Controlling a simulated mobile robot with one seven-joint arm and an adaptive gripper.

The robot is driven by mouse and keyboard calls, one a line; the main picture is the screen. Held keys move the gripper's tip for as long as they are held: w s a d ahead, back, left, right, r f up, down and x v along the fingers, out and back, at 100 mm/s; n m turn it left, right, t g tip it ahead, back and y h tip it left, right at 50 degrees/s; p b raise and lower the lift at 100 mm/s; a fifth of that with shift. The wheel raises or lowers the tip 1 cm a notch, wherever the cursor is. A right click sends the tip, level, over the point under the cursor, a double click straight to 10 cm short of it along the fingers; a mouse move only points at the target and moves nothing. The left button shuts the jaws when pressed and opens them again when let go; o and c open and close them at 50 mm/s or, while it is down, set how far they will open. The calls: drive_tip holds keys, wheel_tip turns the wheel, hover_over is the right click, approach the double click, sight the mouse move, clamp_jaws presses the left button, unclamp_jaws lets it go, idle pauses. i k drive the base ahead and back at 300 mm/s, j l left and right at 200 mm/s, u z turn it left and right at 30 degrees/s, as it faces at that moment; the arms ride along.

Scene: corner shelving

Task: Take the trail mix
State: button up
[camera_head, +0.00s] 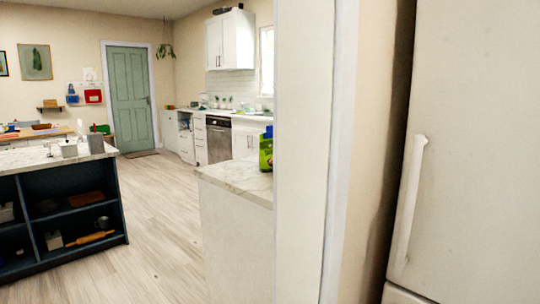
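A bright green package (266,150) stands upright near the end of the white marble counter (238,178), partly hidden behind the pale wall edge. It may be the trail mix, but its label is too small to read. My gripper is not in view.
A white fridge (475,140) with a long handle fills the right side, close to me. A pale wall edge (303,150) stands left of it. A dark island with open shelves (68,212) is at the left. The wooden floor (165,230) between island and counter is clear.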

sight(266, 146)
drive_tip(key=i+u, duration=0.45)
drive_tip(key=i+l+u, duration=0.3)
drive_tip(key=u, duration=0.15)
drive_tip(key=i+l+u, duration=0.45)
drive_tip(key=j, duration=0.1)
